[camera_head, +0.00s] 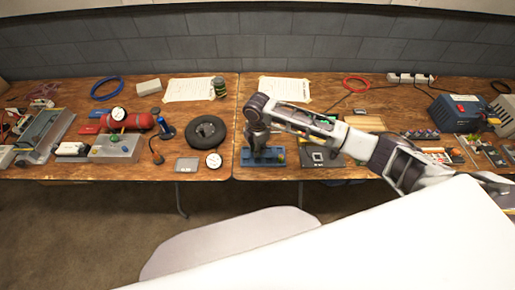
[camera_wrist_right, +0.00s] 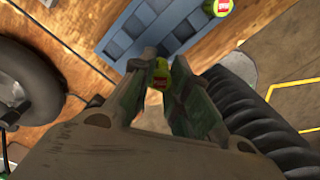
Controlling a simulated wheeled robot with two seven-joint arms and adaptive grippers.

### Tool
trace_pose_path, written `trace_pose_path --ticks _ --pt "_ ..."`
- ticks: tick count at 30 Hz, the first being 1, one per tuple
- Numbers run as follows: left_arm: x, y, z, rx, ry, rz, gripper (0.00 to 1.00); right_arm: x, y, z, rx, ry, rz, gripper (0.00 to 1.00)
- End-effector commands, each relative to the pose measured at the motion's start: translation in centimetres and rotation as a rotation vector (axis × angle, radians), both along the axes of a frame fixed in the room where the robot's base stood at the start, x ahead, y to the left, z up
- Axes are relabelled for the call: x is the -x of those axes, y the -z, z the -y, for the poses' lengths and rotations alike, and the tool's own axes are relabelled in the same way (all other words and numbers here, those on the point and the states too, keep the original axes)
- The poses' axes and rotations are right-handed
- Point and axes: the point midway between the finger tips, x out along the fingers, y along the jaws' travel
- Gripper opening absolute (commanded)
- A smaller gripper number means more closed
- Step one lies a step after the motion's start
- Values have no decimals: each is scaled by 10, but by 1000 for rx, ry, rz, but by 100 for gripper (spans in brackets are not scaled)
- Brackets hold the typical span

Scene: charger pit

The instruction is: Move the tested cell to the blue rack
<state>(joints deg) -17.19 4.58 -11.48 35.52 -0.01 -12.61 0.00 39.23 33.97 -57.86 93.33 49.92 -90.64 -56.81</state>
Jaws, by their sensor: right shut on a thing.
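The blue rack (camera_head: 262,163) lies on the wooden bench near its front edge, just right of the seam. It also shows at the top of the right wrist view (camera_wrist_right: 128,38), with several square pockets. My right gripper (camera_head: 258,148) reaches down over the rack's left part. In the wrist view its fingers (camera_wrist_right: 160,88) are shut on a yellow-green cell with a red label (camera_wrist_right: 159,74). How far the held cell is above the rack I cannot tell. Another yellow-green cell (camera_wrist_right: 218,7) shows at the rack's right end. My left gripper is not in view.
A black tyre-like ring (camera_head: 206,131) lies left of the rack. A dark flat device (camera_head: 322,157) lies close to its right. A blue power supply (camera_head: 459,113) stands far right.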

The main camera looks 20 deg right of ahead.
Motion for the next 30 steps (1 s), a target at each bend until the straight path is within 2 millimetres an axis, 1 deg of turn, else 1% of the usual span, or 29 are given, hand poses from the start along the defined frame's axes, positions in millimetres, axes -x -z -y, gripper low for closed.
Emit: trace_pose_path --ticks 1,14,16,22,30 --pt "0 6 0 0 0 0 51 0 5 0 0 0 0 0" --pt "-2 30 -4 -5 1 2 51 0 26 0 0 0 1 0" --pt "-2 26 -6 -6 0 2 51 1 29 0 0 0 -2 0" --pt "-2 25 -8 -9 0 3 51 0 36 -1 -1 1 -1 0" --pt "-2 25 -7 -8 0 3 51 0 38 -1 -1 0 0 0"
